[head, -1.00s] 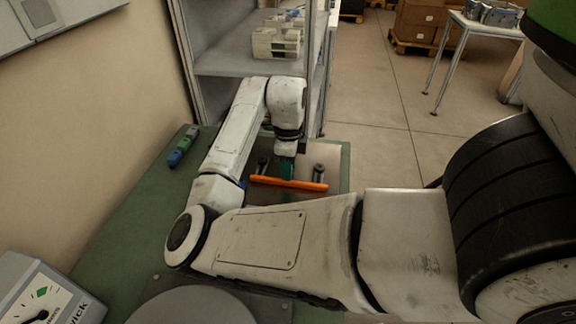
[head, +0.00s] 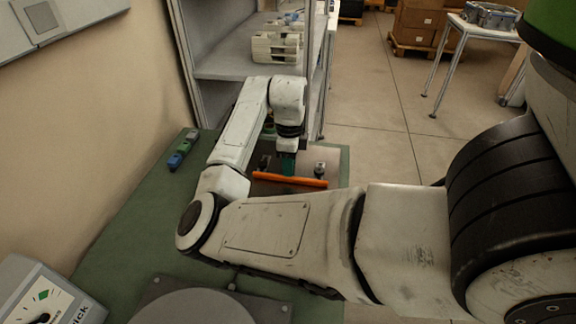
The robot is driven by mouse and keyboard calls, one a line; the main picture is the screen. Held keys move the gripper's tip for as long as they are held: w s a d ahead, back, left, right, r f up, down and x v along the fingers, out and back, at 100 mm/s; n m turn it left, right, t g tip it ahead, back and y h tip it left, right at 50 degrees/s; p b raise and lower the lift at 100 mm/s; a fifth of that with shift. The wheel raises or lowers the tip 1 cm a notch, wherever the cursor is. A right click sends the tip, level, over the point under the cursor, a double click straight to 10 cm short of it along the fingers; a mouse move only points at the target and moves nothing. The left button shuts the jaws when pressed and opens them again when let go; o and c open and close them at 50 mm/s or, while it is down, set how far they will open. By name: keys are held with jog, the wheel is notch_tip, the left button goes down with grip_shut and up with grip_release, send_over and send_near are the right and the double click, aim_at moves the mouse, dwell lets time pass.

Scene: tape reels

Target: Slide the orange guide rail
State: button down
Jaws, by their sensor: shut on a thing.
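The orange guide rail (head: 305,181) is a long thin bar lying across the far end of the green table (head: 128,228), in the middle of the head view. My gripper (head: 288,168) points down from the wrist and is shut on the rail near its middle. Its green-tipped fingers are small in the picture and partly hidden by the rail. Dark posts with grey tops stand behind the rail, one at the right (head: 320,169) and one at the left (head: 264,162). My forearm covers the table just in front of the rail.
A small blue, green and grey object (head: 184,149) lies on the table to the left. A grey box with a dial (head: 45,295) sits at the front left. A shelf (head: 232,62) holding cream-coloured parts (head: 277,45) stands behind the table. The left wall is close.

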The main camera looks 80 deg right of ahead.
jog(key=shift+d, duration=0.15)
jog(key=c, duration=0.8)
grip_release()
jog(key=shift+d, duration=0.1)
jog(key=shift+r, duration=0.1)
notch_tip(320, 180, up, 11)
jog(key=shift+f, duration=0.2)
